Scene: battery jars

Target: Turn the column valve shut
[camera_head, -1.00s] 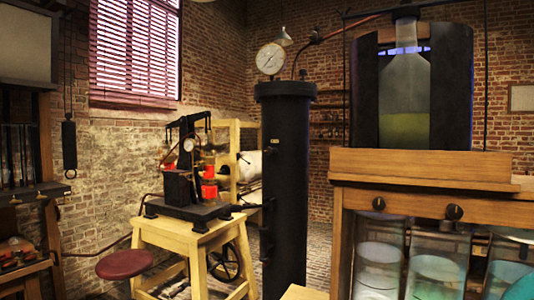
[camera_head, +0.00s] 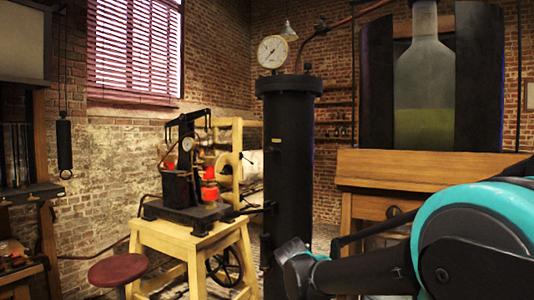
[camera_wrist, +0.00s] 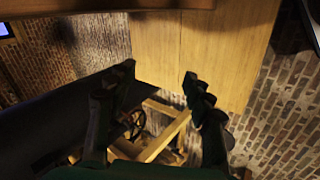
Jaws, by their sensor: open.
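The black column (camera_head: 289,150) stands upright in the middle of the head view, with a round white gauge (camera_head: 272,51) above its flanged top. Small dark fittings (camera_head: 268,206) stick out from its left side. I cannot clearly make out which part is the valve handle. My gripper (camera_wrist: 158,76) is open in the wrist view, with its two dark fingers apart and nothing between them. A large dark rounded surface, likely the column (camera_wrist: 65,120), lies left of and behind the left finger. In the head view my arm reaches in from the right to the column's lower part.
A yellow wooden stand (camera_head: 190,240) with a black machine (camera_head: 185,210) is left of the column, with a red stool (camera_head: 119,269) in front. A wooden bench (camera_head: 420,168) with a large glass jar (camera_head: 424,85) is at the right. Brick walls enclose the room.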

